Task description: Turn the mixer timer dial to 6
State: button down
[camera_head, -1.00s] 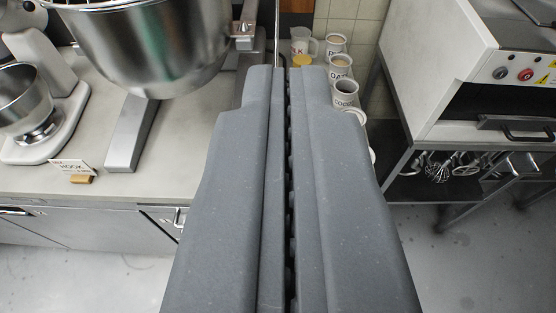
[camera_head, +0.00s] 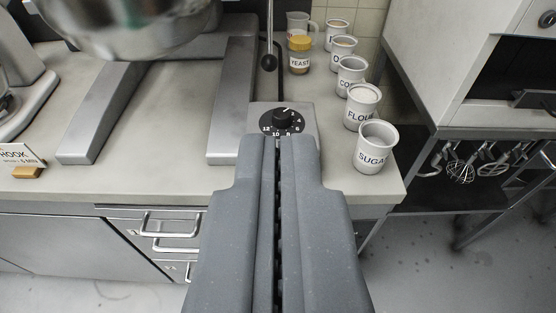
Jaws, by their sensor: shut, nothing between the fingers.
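The mixer timer dial (camera_head: 284,117) is a black knob on a black numbered disc, set in a grey metal box (camera_head: 309,118) on the counter. Numbers 4, 6, 8, 10 and 12 are readable around it. A pale pointer mark on the knob points to the upper right, before the 4. My gripper (camera_head: 278,138) is shut and empty. Its tips are just below the dial in the picture and cover the lower part of the box; I cannot tell the gap or any contact. The large mixer (camera_head: 130,25) with its steel bowl and grey legs stands to the left.
Labelled white canisters stand right of the dial, with sugar (camera_head: 376,148) and flour (camera_head: 361,108) nearest. A yeast jar (camera_head: 300,56) and a hanging black-ended lever (camera_head: 269,62) are behind. A HOOK card (camera_head: 19,157) is at far left. An oven (camera_head: 450,70) is at right.

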aim_at(281, 117)
jog(key=u, duration=0.05)
jog(key=k, duration=0.5)
jog(key=z, duration=1)
jog(key=i, duration=1.45)
jog(key=u, duration=1.6)
